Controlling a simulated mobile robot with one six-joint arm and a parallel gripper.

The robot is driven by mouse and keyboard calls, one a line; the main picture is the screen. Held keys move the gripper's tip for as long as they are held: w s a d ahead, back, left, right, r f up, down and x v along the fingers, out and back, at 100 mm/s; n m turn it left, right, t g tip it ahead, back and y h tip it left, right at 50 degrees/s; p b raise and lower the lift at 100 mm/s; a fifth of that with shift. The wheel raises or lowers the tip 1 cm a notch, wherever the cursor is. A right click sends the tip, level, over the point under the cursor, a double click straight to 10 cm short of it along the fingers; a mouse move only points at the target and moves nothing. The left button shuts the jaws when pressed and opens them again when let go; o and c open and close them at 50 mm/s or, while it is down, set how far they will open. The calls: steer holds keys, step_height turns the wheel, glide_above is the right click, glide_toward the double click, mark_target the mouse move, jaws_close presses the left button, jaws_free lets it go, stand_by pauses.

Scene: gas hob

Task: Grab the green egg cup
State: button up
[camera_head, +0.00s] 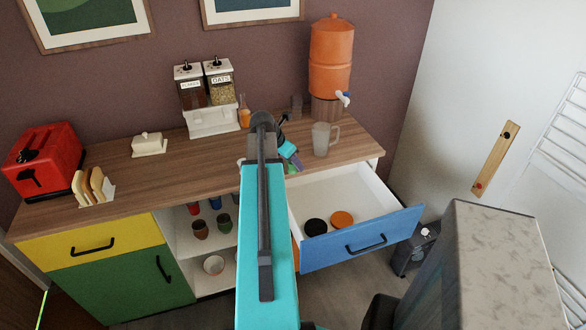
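A small green item (291,168), which may be the green egg cup, shows on the wooden counter just right of my teal arm. It is small and partly covered, so its shape is unclear. My gripper (287,150) is over the counter beside it, mostly hidden behind my own arm. I cannot tell whether the fingers are open or shut, or whether they touch the green item.
A blue drawer (362,240) stands open, holding a black and an orange round item. A glass mug (322,139) and an orange water dispenser (331,58) stand right of my gripper. A cereal dispenser (210,120) is left. Several cups (224,223) sit on the open shelf.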

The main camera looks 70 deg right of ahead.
steer(key=c, duration=0.6)
steer(key=shift+r, duration=0.15)
steer(key=shift+c, duration=0.2)
steer(key=shift+r+b, duration=0.7)
steer(key=shift+r, duration=0.95)
steer(key=w+a+b, duration=0.2)
steer(key=a+b, duration=0.2)
steer(key=a, duration=0.9)
steer(key=shift+a+r, duration=0.25)
steer(key=shift+r, duration=0.2)
steer(key=shift+w+a+b, duration=0.1)
steer(key=shift+w+b, duration=0.05)
steer(key=shift+b, duration=0.3)
steer(key=a+b, duration=0.2)
steer(key=b, duration=0.3)
steer(key=shift+w+r, duration=0.1)
steer(key=shift+r, duration=0.05)
steer(key=shift+r, duration=0.1)
